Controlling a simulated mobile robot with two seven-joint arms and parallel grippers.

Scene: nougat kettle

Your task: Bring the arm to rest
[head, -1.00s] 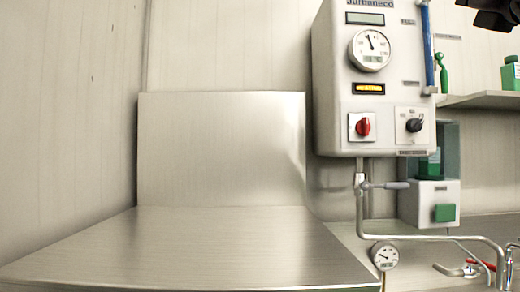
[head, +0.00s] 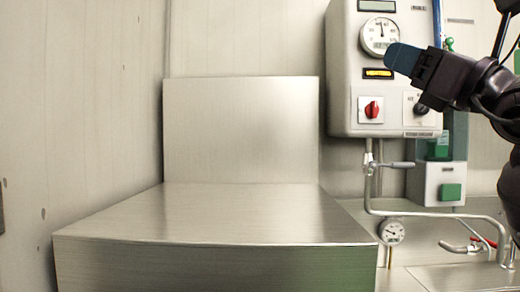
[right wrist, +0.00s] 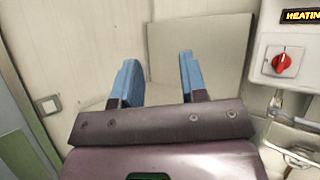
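My right gripper (head: 405,60) comes in from the right in the head view, raised in front of the control box. It also shows in the right wrist view (right wrist: 157,82), where its two blue fingers stand apart with nothing between them. It is open and empty, and touches nothing that I can see. My left gripper is in neither view.
A bare steel worktop (head: 215,215) with a backsplash (head: 240,130) fills the middle. The grey control box (head: 345,75) with gauge and red knob (head: 372,109) hangs on the wall at right. Pipes, a lower gauge (head: 391,232) and a white-and-green unit (head: 440,183) sit below.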

